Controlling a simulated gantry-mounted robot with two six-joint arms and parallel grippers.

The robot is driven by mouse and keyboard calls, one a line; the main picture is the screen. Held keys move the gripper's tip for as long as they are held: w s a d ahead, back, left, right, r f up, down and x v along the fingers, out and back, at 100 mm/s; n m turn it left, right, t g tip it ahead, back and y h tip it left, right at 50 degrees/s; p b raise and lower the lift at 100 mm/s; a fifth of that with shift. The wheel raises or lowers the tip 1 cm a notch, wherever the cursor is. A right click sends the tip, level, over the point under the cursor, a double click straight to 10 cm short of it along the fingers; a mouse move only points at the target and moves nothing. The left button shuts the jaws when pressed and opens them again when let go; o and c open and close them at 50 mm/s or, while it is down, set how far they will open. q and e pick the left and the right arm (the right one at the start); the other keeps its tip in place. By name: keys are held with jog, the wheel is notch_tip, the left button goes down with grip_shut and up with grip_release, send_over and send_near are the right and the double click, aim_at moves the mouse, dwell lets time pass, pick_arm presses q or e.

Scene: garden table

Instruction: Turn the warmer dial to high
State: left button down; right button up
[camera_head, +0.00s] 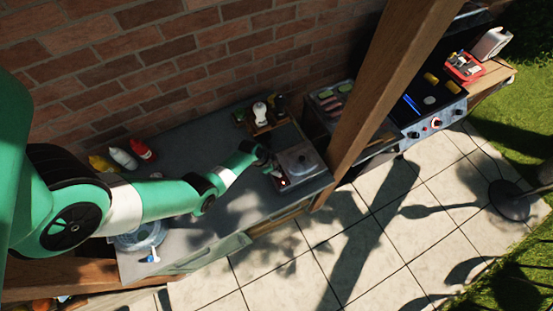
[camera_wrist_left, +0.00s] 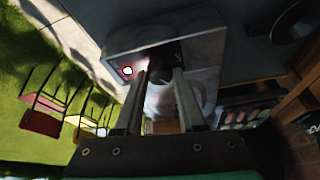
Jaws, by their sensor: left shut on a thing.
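The warmer (camera_head: 301,157) is a pale metal box at the right end of the grey counter. In the left wrist view the warmer (camera_wrist_left: 205,45) fills the top middle, with a small lit round light ringed in red (camera_wrist_left: 127,70) on its face. My left gripper (camera_head: 274,170) is at the warmer's near left side. In the left wrist view its two fingers (camera_wrist_left: 163,80) are closed around the dark dial (camera_wrist_left: 160,57), which is partly hidden between them. I cannot read the dial's setting. My right gripper is not in view.
A wooden post (camera_head: 375,90) stands just right of the warmer. A wooden caddy (camera_head: 266,124) with bottles is behind it. Red, white and yellow bottles (camera_head: 122,157) stand at the back left. A grill (camera_head: 428,105) is beyond the post. The counter's middle is mostly clear.

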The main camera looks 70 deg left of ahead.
pick_arm(q)
jog(key=m+h, duration=0.1)
jog(key=m, duration=0.1)
jog(key=shift+a+m, duration=0.15)
jog(key=shift+m, duration=0.25)
jog(key=m+h, duration=0.1)
jog(key=m, duration=0.1)
jog(key=shift+w+m+g, duration=0.1)
jog(key=shift+m+g, duration=0.3)
jog(key=m+b, duration=0.2)
jog(key=m, duration=0.1)
jog(key=shift+a+f+g+h, duration=0.15)
jog(key=shift+f+g+h, duration=0.05)
jog(key=shift+g+h, duration=0.2)
jog(key=shift+r+m+b, duration=0.1)
jog(key=shift+m+b, duration=0.35)
jog(key=shift+m, duration=0.35)
jog(key=shift+r, duration=0.1)
jog(key=c, duration=0.6)
grip_release()
jog(key=shift+g, duration=0.3)
jog(key=shift+o, duration=0.5)
